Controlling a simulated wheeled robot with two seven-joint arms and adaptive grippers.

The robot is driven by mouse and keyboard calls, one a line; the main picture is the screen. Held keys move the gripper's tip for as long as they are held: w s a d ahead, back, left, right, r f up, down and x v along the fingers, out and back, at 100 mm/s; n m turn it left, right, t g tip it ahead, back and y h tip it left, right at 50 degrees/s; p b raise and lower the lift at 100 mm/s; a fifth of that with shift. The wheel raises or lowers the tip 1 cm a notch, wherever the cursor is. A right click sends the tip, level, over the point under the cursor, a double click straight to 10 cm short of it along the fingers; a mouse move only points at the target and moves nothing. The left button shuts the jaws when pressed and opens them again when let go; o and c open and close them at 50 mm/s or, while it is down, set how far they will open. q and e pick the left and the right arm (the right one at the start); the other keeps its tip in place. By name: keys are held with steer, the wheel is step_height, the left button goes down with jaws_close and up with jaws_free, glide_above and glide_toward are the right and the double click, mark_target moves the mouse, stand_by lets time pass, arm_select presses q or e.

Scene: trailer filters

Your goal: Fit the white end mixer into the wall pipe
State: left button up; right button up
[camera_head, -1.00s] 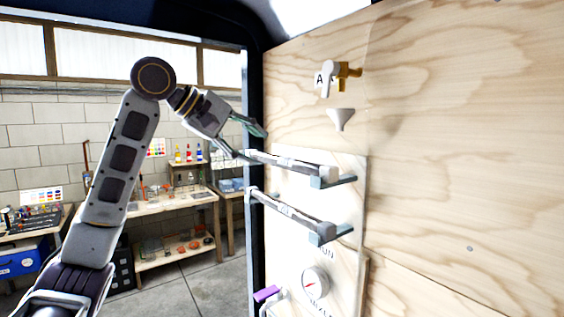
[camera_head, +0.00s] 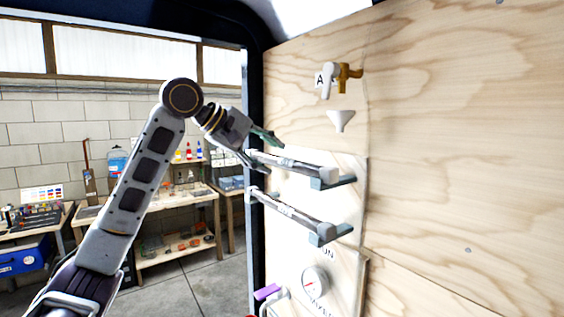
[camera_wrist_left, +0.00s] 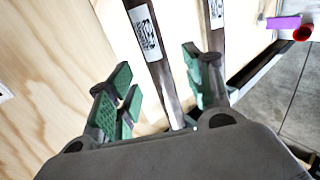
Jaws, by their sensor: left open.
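Two grey rod-shaped mixers with white labels lie one above the other along the wooden wall, an upper one (camera_head: 290,163) and a lower one (camera_head: 290,212). Both have pale ends, and I cannot tell which is the white end mixer. My left gripper (camera_head: 260,151) is open at the left end of the upper mixer. In the left wrist view, the green pads of my left gripper (camera_wrist_left: 158,82) stand on either side of one labelled mixer (camera_wrist_left: 147,42), with gaps showing. The second mixer (camera_wrist_left: 216,22) is beyond the right finger. I cannot pick out the wall pipe's opening. My right gripper is not in view.
Blue-grey brackets (camera_head: 331,235) stick out under the mixers' right ends. A yellow tap with a white handle (camera_head: 330,80), a white funnel (camera_head: 341,120) and a dial (camera_head: 314,282) are on the wall. Workbenches (camera_head: 175,212) stand behind on the left.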

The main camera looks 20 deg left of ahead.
mark_target(276, 159)
arm_select(q)
steer(key=shift+p+x, duration=0.3)
steer(key=shift+x, duration=1.35)
steer(key=shift+d+r, duration=0.1)
steer(key=shift+d, duration=0.05)
steer(key=shift+s, duration=0.1)
jaws_close()
